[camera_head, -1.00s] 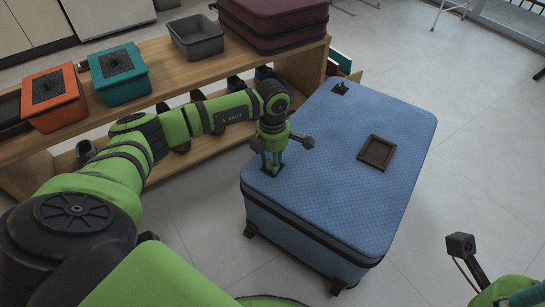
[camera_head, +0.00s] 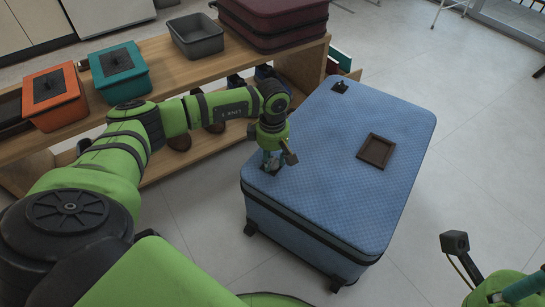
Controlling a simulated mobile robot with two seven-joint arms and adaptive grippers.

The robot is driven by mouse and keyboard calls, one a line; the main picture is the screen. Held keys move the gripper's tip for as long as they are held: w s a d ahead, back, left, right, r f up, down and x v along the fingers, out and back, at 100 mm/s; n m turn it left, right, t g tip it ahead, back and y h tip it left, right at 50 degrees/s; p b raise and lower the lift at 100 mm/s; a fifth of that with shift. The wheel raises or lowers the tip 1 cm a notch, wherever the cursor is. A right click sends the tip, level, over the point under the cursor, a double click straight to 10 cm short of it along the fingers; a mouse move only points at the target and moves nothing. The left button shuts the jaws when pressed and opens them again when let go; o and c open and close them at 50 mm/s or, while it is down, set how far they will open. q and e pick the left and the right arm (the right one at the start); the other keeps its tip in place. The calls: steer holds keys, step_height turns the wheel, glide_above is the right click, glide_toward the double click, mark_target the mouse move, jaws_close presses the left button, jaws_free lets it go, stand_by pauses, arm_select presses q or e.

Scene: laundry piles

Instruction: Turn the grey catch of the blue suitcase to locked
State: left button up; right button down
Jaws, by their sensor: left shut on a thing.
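The blue suitcase (camera_head: 330,190) lies flat on the floor, its quilted top facing up. My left gripper (camera_head: 271,166) points down at the near left corner of that top. It is shut on a small dark piece at the surface, which I take to be the grey catch; my fingers hide most of it, so its turn position cannot be read. A dark fitting (camera_head: 340,87) sits at the far left corner of the top. Part of my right gripper (camera_head: 520,290) shows at the lower right, away from the suitcase; its fingertips are not clear.
A dark square frame (camera_head: 376,151) lies on the suitcase top. A wooden bench (camera_head: 185,75) stands behind my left arm, carrying an orange box (camera_head: 55,98), a teal box (camera_head: 119,72), a grey tray (camera_head: 196,37) and a maroon case (camera_head: 275,22). The floor at right is clear.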

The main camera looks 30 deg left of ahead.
mark_target(272, 160)
arm_select(q)
steer(key=shift+s+f+m, duration=0.15)
steer(key=shift+m, duration=0.25)
steer(key=o, duration=1.2)
steer(key=shift+c, duration=0.2)
steer(key=shift+r, duration=0.35)
step_height(272, 160, up, 11)
steer(key=shift+r, duration=0.2)
